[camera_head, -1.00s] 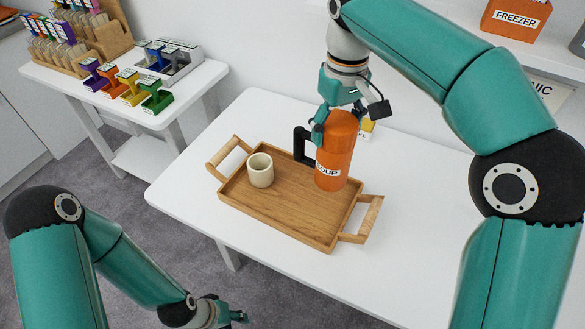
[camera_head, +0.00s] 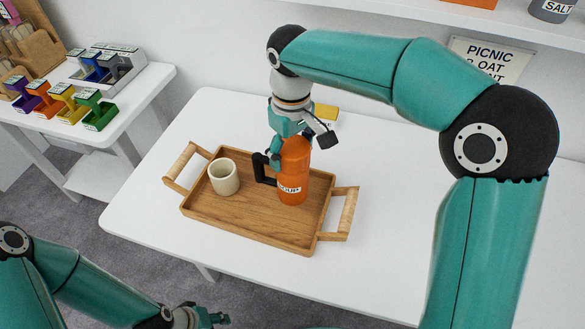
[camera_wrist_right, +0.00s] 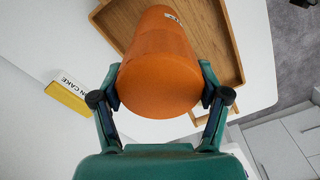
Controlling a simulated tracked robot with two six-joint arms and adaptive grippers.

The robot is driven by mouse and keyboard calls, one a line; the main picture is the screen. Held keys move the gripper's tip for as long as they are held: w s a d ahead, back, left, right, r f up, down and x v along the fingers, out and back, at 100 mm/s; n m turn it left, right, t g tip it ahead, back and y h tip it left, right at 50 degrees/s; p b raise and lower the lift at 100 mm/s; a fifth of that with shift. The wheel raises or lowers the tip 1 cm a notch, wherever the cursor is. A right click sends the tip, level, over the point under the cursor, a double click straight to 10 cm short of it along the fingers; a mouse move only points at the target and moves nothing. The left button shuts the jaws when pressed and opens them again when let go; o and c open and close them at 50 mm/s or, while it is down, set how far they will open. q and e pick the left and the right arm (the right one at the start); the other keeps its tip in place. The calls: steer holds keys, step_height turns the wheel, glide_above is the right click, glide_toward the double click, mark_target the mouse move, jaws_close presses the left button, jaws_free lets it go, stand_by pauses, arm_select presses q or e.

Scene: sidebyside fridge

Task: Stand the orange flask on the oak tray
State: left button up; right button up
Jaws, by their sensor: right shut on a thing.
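The orange flask (camera_head: 293,172), with a black handle and a SOUP label, is upright over the right part of the oak tray (camera_head: 240,218). Its base is at the tray floor or very near it; I cannot tell if it touches. My right gripper (camera_head: 283,148) comes down from above and is shut on the flask's upper part. In the right wrist view the fingers (camera_wrist_right: 162,98) sit on both sides of the flask (camera_wrist_right: 160,65), with the tray (camera_wrist_right: 225,55) beyond. My left gripper (camera_head: 212,319) is low at the bottom edge, away from the tray, its fingers unclear.
A cream cup (camera_head: 223,177) stands on the tray left of the flask. A yellow box (camera_head: 326,112) is behind the flask on the white table (camera_head: 390,215). A side table (camera_head: 140,100) with coloured holders is at the left. The table's right part is clear.

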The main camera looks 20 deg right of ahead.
steer(key=shift+f, duration=2.7)
steer(key=shift+s, duration=0.1)
steer(key=o, duration=1.8)
steer(key=shift+f, duration=0.1)
step_height(320, 180, up, 12)
steer(key=shift+r+p, duration=0.1)
steer(key=shift+p, duration=0.25)
